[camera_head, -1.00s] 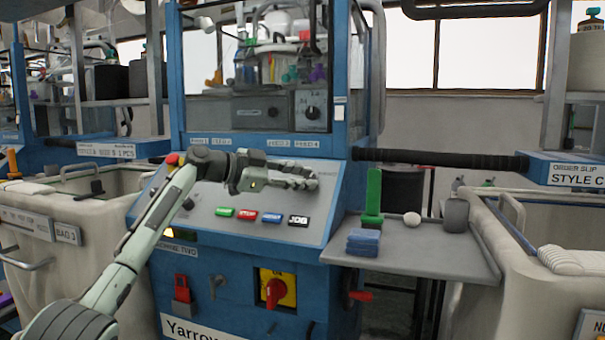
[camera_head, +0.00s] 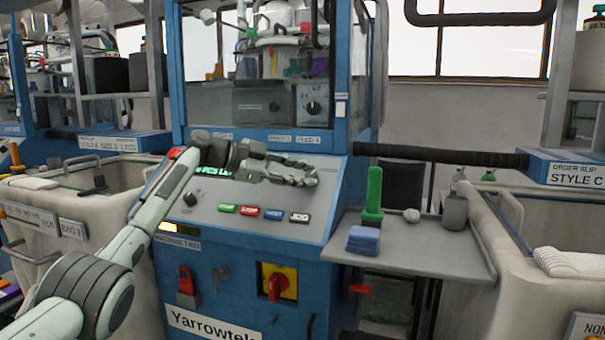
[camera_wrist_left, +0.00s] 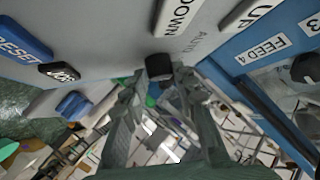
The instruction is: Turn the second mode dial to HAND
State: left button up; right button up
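The blue machine in the middle of the head view has a sloped grey control panel (camera_head: 265,222). My left gripper (camera_head: 312,179) reaches across this panel to its upper right part. In the left wrist view a round black dial (camera_wrist_left: 159,66) with small lettering beside it sits between the tips of my left gripper (camera_wrist_left: 160,76). The fingers stand apart, one on either side of the dial. Whether they touch it is hard to tell. In the head view the gripper hides this dial, and its pointer setting cannot be read. My right gripper is in no view.
A row of buttons, including JOG (camera_head: 299,217), lies below the gripper. Another black knob (camera_head: 190,199) is at the panel's left. A red switch (camera_head: 278,286) is below. A grey side shelf (camera_head: 430,256) holds blue blocks, a green-bodied object and a grey cup.

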pick_arm(q)
jog(key=o, duration=0.3)
jog(key=shift+o, duration=0.2)
jog(key=v, duration=1.2)
jog(key=shift+s, duration=0.1)
